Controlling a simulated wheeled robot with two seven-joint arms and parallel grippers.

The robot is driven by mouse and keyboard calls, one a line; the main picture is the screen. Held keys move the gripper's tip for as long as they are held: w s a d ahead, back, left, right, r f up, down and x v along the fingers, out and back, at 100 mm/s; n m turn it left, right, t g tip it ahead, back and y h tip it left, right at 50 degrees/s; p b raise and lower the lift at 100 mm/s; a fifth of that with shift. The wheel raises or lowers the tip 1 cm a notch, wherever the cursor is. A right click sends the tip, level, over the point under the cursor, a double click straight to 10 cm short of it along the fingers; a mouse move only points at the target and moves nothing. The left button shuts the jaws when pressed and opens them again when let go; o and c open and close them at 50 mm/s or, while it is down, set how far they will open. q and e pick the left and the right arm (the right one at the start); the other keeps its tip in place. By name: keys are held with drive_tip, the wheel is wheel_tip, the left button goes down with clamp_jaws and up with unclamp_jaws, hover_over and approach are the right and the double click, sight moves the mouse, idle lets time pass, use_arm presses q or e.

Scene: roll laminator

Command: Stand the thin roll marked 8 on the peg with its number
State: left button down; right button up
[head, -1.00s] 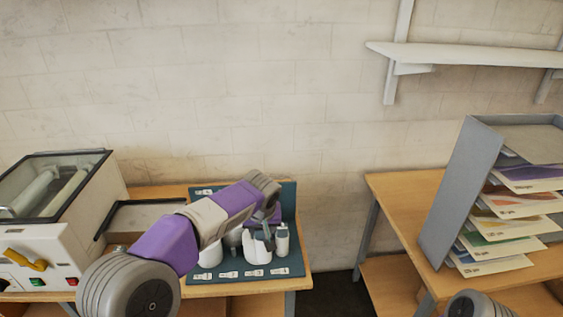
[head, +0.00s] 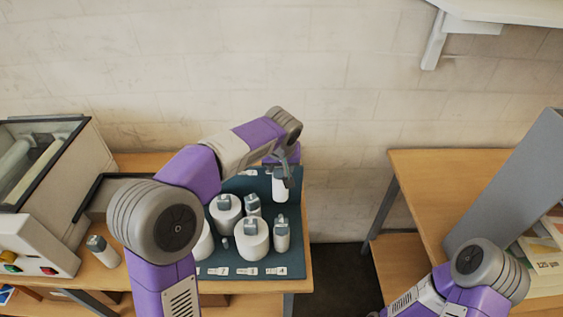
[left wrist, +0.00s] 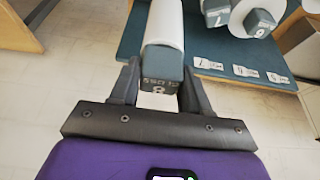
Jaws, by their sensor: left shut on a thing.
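My left gripper (head: 283,158) is shut on a thin white roll (head: 280,187) with a grey cap, near the right side of the dark teal peg board (head: 230,186). In the left wrist view the gripper (left wrist: 160,75) has a finger on each side of the grey cap, which is marked 8, and the white roll (left wrist: 165,24) points away from it. I cannot tell how far the roll is above the board. Number tags (head: 247,271) lie along the board's front edge. The peg for 8 cannot be made out. My right gripper is out of view.
Several rolls stand on the board, among them a thick one (head: 252,242) and a thin one (head: 281,236) at the right. Another capped roll (head: 104,252) is by the laminator (head: 50,205). A second table (head: 425,185) with a grey rack (head: 510,190) is at right.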

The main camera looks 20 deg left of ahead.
use_arm(q)
wheel_tip(320, 180, down, 11)
drive_tip(key=b, duration=0.8)
drive_tip(key=shift+w+f+b, duration=0.15)
drive_tip(key=shift+f+b, duration=0.05)
drive_tip(key=shift+b, duration=0.1)
idle(0.3)
drive_tip(key=shift+f, duration=0.15)
drive_tip(key=shift+f+b, duration=1.4)
drive_tip(key=shift+b, duration=0.05)
drive_tip(key=shift+c, duration=2.3)
unclamp_jaws()
